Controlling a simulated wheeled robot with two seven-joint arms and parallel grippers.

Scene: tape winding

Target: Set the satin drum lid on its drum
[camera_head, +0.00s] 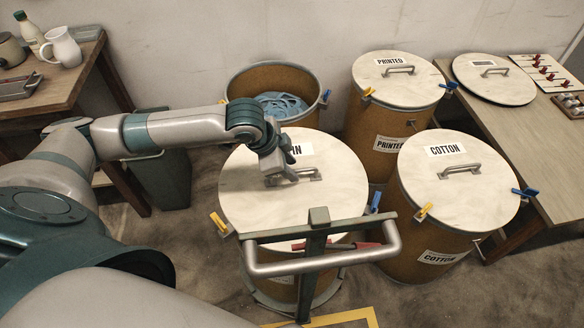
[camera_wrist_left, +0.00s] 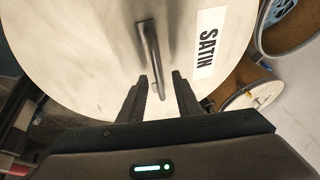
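The round, pale satin lid (camera_head: 245,195) lies flat over the front drum (camera_head: 283,292). From here I cannot tell whether it is fully seated. Its SATIN label, partly covered by my wrist in the head view, reads whole in the wrist view (camera_wrist_left: 207,43). My left gripper (camera_head: 289,177) is low over the lid at its metal handle (camera_head: 308,175). In the wrist view its fingers (camera_wrist_left: 161,88) stand apart on either side of the handle's near end (camera_wrist_left: 152,50), with gaps visible. My right gripper is not in view.
An open drum (camera_head: 240,82) with blue material stands behind. The printed drum (camera_head: 365,125) and cotton drum (camera_head: 420,220) stand lidded at the right. Another lid (camera_head: 510,85) lies on the right table (camera_head: 535,170). A metal bar handle (camera_head: 290,266) crosses in front.

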